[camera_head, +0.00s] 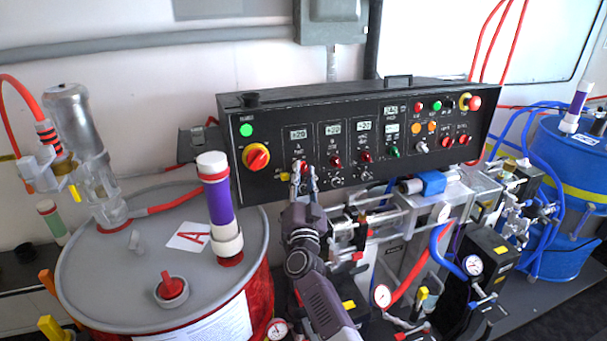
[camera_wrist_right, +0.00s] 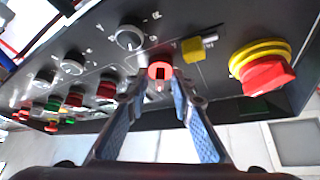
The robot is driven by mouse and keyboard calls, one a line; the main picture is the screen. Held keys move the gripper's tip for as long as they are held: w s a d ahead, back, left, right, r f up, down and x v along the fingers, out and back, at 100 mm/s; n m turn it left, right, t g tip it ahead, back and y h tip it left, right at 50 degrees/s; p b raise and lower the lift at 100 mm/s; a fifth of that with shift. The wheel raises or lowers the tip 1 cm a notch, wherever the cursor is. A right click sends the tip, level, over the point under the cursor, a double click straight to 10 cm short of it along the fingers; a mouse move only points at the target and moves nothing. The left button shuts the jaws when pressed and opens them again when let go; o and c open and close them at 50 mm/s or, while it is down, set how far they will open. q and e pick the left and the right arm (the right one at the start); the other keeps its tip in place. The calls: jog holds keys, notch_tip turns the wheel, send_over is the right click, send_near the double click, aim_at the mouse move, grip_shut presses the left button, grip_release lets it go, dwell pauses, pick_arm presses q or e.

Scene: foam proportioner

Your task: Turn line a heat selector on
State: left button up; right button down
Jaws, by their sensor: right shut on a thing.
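The black control panel (camera_head: 270,177) stands behind the drums, with a column of controls under each small display. My right gripper (camera_head: 306,174) reaches up to the leftmost column, labelled A, and its fingers cover part of the controls there. In the right wrist view my right gripper (camera_wrist_right: 164,84) is shut at the red round selector (camera_wrist_right: 159,69), one blue-padded finger at each side of it. The selector has a dark slot in its face; its exact setting is unclear. My left gripper is not in view.
The red-and-yellow main switch (camera_head: 256,157) is left of the gripper; it also shows in the wrist view (camera_wrist_right: 265,72). A yellow tag-like part (camera_wrist_right: 194,49) and a grey knob (camera_wrist_right: 130,36) are close by. Drum A (camera_head: 120,260) stands front left.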

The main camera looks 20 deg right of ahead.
jog(key=c, duration=2)
grip_release()
jog(key=shift+c, duration=0.2)
jog(key=v, duration=0.8)
jog(key=shift+a+f, duration=0.1)
